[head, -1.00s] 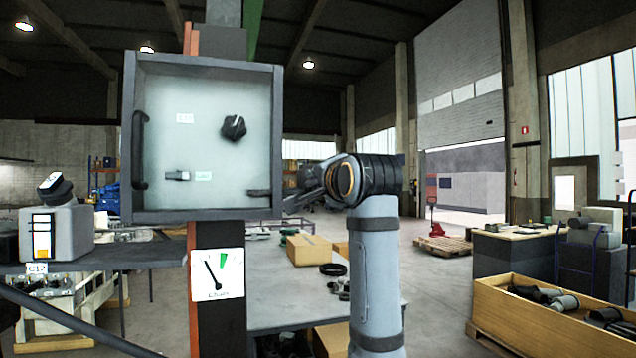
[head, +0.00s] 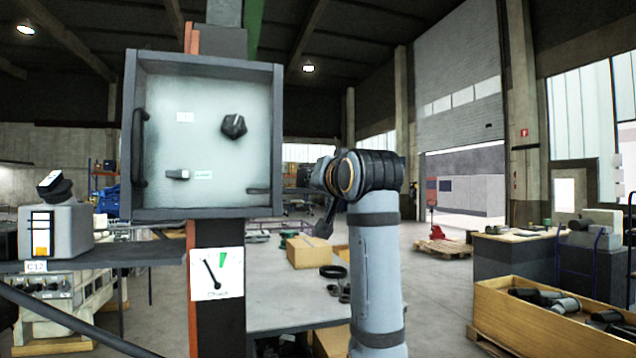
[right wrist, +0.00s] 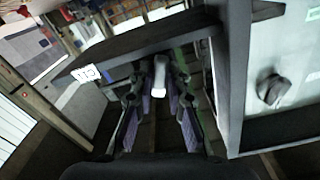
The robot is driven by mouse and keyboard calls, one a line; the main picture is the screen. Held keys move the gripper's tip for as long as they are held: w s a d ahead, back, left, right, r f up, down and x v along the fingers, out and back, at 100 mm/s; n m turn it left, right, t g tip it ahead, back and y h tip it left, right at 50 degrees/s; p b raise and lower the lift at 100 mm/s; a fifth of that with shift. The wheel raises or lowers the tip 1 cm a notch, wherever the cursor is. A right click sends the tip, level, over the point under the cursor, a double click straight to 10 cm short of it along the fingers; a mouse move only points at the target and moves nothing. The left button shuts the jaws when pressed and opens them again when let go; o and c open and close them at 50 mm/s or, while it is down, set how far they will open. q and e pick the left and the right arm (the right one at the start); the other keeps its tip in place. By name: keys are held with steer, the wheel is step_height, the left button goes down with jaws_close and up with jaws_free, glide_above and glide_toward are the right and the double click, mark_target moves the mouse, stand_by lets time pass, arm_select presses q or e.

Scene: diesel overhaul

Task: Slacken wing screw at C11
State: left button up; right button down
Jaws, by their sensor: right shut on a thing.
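My right gripper (head: 318,200) is at the right side of the wall cabinet (head: 278,140), with a dark finger part hanging downward. In the right wrist view its two fingers (right wrist: 160,95) stand either side of a pale grey, lever-like piece, the wing screw (right wrist: 160,74), and are shut on it. The screw is by the cabinet's dark outer frame, beside a white tag (right wrist: 86,74) whose lettering is too blurred to read surely. In the head view the screw is hidden by the cabinet edge and gripper. My left gripper is not in view.
The cabinet has a glassy front with a black knob (head: 233,126), a small grey lever (head: 178,174) and a dark handle (head: 139,148). A dial gauge (head: 217,274) hangs below. A bench with a cardboard box (head: 309,251) stands behind my right arm.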

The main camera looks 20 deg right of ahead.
steer(key=shift+s+r+n, duration=0.1)
steer(key=shift+r+n, duration=0.05)
steer(key=shift+n, duration=0.25)
steer(key=n, duration=0.4)
steer(key=shift+b, duration=0.35)
steer(key=shift+n, duration=0.4)
steer(key=n, duration=0.3)
steer(key=shift+b, duration=0.35)
steer(key=c, duration=1.2)
jaws_free()
